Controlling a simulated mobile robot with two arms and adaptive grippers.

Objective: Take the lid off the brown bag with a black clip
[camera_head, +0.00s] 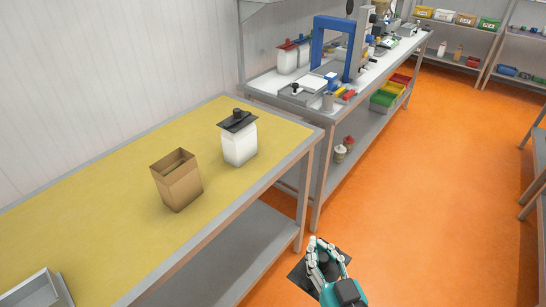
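The brown bag (178,184) stands upright and open at the top on the yellow tabletop, with no lid on it. My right gripper (324,262) is at the bottom middle, over the orange floor to the right of the table. It appears shut on a flat black lid (300,281), whose dark corners stick out beside the fingers. The clip or knob of this lid is hidden by the fingers. My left gripper is not in view.
A white bag (239,146) with a black lid and clip (238,121) stands behind and right of the brown bag. A grey metal tray (42,289) is at the lower left. The yellow tabletop (95,205) has free room. A cluttered workbench (262,83) stands behind.

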